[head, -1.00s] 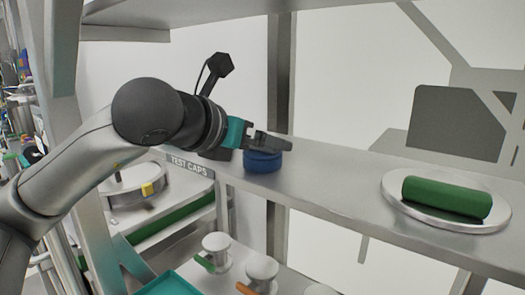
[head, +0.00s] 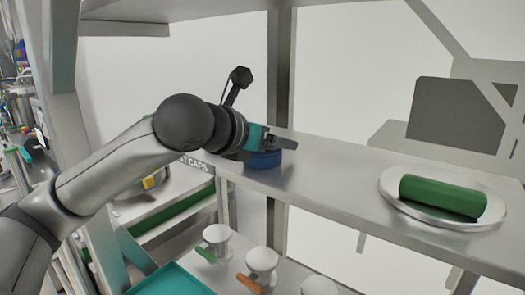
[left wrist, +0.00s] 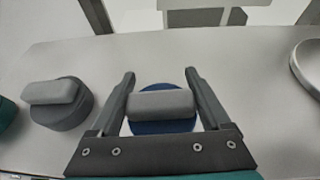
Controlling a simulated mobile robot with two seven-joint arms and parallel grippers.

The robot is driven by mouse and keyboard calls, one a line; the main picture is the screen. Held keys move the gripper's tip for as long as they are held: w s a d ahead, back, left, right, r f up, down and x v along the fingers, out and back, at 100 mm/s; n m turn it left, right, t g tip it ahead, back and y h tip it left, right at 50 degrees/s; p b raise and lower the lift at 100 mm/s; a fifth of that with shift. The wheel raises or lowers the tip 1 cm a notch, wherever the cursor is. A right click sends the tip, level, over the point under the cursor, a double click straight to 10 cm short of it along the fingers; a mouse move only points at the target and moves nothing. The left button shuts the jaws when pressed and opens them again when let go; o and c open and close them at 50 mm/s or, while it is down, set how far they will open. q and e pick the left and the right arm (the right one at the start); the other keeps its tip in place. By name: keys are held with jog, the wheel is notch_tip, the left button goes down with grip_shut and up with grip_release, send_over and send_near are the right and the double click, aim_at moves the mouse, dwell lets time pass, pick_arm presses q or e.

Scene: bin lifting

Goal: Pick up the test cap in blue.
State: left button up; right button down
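In the left wrist view, the cap has a round blue base (left wrist: 160,127) with a grey bar-shaped handle on top. My left gripper (left wrist: 160,73) is open there, with one finger on each side of the handle. A gap shows between the fingers and the handle. The exact height of the fingers over the base is hard to tell. My right gripper is in neither view.
A dark grey cap (left wrist: 72,115) stands close left of the blue one in the left wrist view. A metal plate (head: 395,214) with a green roll (head: 440,196) lies farther right on the shelf (head: 340,180). White-topped items (head: 262,260) and a teal tray (head: 170,280) are below.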

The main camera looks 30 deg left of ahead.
pick_arm(q)
jog(key=shift+f, duration=0.1)
jog(key=c, duration=0.6)
jog(key=shift+r, duration=1.7)
jog(key=shift+s+r, duration=0.15)
jog(key=shift+s, duration=0.2)
jog(key=s+b, duration=0.3)
jog(key=s, duration=0.2)
jog(key=s+b, duration=0.3)
jog(key=s, duration=0.3)
jog(key=s+b, duration=0.3)
jog(key=s, duration=0.3)
jog(key=shift+s+a, duration=0.2)
jog(key=shift+a, duration=0.05)
jog(key=shift+r, duration=0.1)
